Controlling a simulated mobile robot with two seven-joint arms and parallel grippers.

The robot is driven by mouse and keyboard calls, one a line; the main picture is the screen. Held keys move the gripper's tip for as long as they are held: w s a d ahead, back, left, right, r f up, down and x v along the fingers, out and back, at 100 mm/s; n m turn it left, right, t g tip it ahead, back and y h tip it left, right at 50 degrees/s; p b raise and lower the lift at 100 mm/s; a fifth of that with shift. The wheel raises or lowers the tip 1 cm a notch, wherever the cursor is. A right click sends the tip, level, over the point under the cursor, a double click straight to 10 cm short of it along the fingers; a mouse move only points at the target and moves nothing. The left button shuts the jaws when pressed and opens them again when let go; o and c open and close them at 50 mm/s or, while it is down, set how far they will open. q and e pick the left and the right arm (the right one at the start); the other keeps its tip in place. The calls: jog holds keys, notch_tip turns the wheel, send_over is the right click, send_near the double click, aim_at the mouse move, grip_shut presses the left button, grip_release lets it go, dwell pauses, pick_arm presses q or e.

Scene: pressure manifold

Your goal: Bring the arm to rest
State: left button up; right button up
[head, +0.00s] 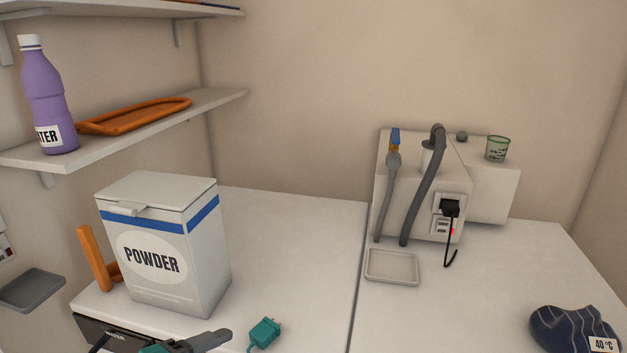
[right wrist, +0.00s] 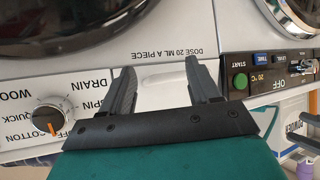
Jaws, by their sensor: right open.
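My right gripper (right wrist: 165,85) shows in the right wrist view with its two dark grey fingers apart and nothing between them. The fingers point at a white machine front, over a pale panel (right wrist: 163,75) lettered "DOSE 20 ML A PIECE". Whether they touch it I cannot tell. A dark grey and teal part at the bottom edge of the head view looks like part of one of my arms, mostly cut off.
A powder box (head: 150,255) stands on the left counter near a small teal object (head: 264,334). A grey box with hoses (head: 455,185) and a shallow tray (head: 392,267) are at right. A purple bottle (head: 43,95) stands on the shelf. A dial (right wrist: 48,117) protrudes beside my right gripper.

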pick_arm(q)
jog(key=s+f+n+y, duration=0.3)
jog(key=s+f+n, duration=0.1)
jog(key=f+n, duration=0.4)
jog(key=s+a+f+n+y, duration=0.1)
jog(key=s+f+n+y, duration=0.2)
jog(key=s+f+n, duration=0.2)
notch_tip(320, 180, down, 3)
jog(key=n, duration=0.6)
jog(key=shift+s+a+n+y, duration=0.15)
jog(key=shift+s+n+y, duration=0.15)
jog(key=shift+n+y, duration=0.1)
